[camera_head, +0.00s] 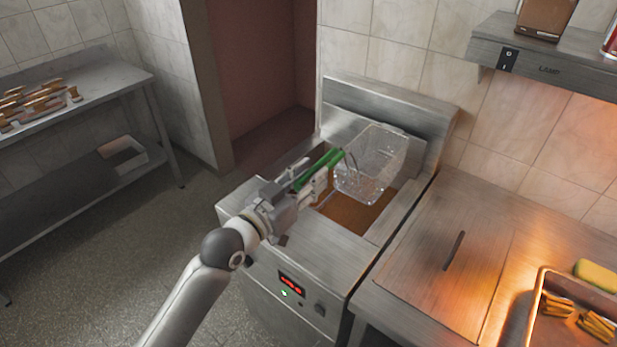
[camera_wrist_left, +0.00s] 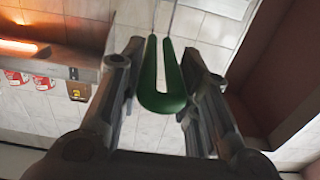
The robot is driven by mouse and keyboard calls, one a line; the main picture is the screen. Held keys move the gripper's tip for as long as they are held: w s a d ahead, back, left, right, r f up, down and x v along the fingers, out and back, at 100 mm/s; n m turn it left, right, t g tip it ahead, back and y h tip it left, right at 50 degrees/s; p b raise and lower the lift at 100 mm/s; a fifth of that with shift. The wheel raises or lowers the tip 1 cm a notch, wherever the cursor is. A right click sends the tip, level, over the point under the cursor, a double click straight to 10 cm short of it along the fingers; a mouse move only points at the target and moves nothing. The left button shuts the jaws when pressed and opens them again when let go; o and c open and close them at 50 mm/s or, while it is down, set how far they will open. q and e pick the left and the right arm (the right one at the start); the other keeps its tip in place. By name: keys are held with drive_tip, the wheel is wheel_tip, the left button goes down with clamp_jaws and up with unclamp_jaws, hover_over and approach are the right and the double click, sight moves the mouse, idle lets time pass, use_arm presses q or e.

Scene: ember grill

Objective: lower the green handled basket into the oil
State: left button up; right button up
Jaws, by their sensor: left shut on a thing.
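The wire basket (camera_head: 372,162) with its green handle (camera_head: 318,170) is above the fryer (camera_head: 300,235). Brown oil (camera_head: 352,212) shows in the open well below and in front of the basket. The basket looks tilted and raised above the oil; its exact height is hard to tell. My left gripper (camera_head: 305,185) is shut on the green handle. In the left wrist view the looped green handle (camera_wrist_left: 163,98) sits between the two fingers (camera_wrist_left: 165,110). My right gripper is not in view.
A steel counter (camera_head: 420,262) with a dark slot handle adjoins the fryer on the right, with a tray (camera_head: 545,310) of food and a yellow sponge-like block (camera_head: 597,275). A shelf (camera_head: 550,62) overhangs at upper right. A steel table (camera_head: 110,85) stands left.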

use_arm(q)
drive_tip(key=shift+r, duration=0.15)
clamp_jaws()
wheel_tip(320, 180, up, 5)
drive_tip(key=p, duration=0.4)
drive_tip(key=shift+p, duration=0.3)
drive_tip(key=shift+p+v, duration=0.7)
drive_tip(key=shift+v, duration=1.75)
